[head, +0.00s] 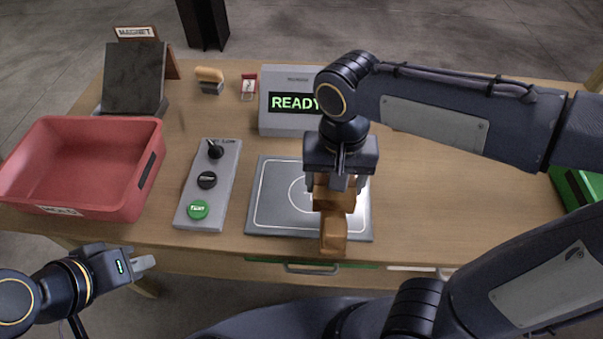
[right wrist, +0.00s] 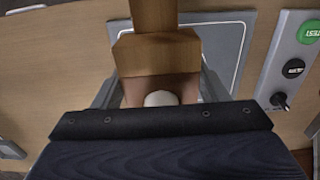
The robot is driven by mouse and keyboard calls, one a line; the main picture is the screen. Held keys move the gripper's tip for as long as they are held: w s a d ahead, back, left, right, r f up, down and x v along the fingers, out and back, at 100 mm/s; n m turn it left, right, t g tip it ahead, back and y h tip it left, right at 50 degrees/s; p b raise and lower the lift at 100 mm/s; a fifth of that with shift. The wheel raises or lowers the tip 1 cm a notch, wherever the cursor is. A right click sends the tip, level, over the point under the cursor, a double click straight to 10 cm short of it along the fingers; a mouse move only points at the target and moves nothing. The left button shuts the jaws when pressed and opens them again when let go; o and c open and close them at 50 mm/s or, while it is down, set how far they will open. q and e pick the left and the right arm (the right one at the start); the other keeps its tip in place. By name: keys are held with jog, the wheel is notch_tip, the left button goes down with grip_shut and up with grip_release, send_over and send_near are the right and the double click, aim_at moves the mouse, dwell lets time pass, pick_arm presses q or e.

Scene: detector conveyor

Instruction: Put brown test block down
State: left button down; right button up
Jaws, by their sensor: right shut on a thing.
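The brown test block (head: 334,230) is an orange-brown, stepped wooden piece. My right gripper (head: 338,185) is shut on it over the right part of the grey test pad (head: 270,222), with the block's lower end reaching toward the table's front edge. In the right wrist view the block (right wrist: 157,52) stands out between the fingers, with the pad (right wrist: 228,42) behind it. I cannot tell whether the block touches the pad. My left gripper (head: 143,265) is off the table's front left, empty, with its fingers close together; its opening is unclear.
A red bin (head: 85,205) stands at the left. A control panel (head: 207,185) with a green button lies beside the pad. A display box (head: 290,125) reads READY. A magnet stand (head: 134,78), a brush (head: 209,80) and a green crate (head: 575,190) also show.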

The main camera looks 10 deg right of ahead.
jog(key=w+a+f, duration=0.1)
jog(key=w+f, duration=0.1)
jog(key=w, duration=0.1)
jog(key=w+a+f, duration=0.1)
jog(key=w+f, duration=0.2)
jog(key=w+a+f, duration=0.2)
jog(key=w+f, duration=0.1)
jog(key=w, duration=0.1)
jog(key=shift+w+a+f+p, duration=0.1)
jog(key=shift+p, duration=0.25)
jog(key=shift+w+a+f, duration=0.1)
jog(key=shift+w+f, duration=0.1)
jog(key=shift+f, duration=1.65)
jog(key=shift+f, duration=0.15)
jog(key=o, duration=1.2)
